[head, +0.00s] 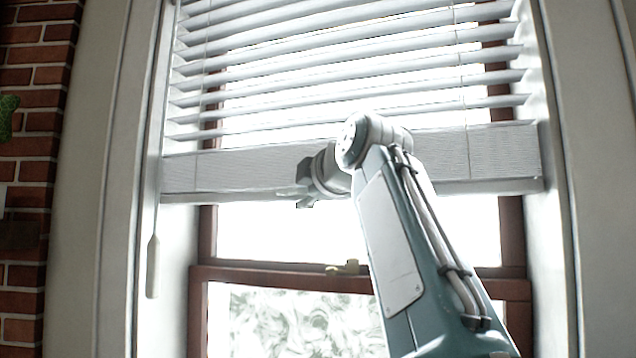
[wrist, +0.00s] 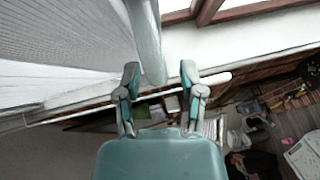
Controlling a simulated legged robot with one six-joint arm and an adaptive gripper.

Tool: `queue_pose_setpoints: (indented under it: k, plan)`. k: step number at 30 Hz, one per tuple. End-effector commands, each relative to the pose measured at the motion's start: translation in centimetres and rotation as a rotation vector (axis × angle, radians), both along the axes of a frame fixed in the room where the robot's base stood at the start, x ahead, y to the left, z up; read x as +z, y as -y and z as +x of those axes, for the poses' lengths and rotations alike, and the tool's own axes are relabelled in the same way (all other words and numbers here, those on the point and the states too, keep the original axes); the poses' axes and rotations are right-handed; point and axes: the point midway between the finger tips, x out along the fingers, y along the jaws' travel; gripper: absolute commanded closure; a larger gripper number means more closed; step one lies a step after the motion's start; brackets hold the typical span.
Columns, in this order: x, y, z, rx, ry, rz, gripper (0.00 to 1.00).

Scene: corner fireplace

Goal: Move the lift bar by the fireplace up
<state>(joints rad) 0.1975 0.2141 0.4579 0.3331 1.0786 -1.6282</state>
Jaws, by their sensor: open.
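The lift bar (head: 500,187) is the pale bottom rail of the window blind, level under the stacked slats (head: 500,150). My gripper (head: 297,192) is at the rail's height, left of its middle, pointing left in the head view. In the wrist view, my gripper (wrist: 160,72) has its two fingers apart. My wrist hides part of the rail in the head view.
A wand (head: 153,267) hangs at the left of the blind. The brown window sash (head: 270,278) with its latch (head: 343,268) lies below. A brick wall (head: 35,150) stands at the far left. Clutter lies on the floor (wrist: 280,110) at the right in the wrist view.

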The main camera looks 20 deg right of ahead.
Motion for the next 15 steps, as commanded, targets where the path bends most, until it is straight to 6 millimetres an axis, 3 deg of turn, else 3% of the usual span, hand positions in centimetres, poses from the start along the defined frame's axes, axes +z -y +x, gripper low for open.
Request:
queue_pose_setpoints:
  k: [15]
  plan:
    - [1.2, 0.7, -8.4, -0.004, 0.003, -0.002, 0.49]
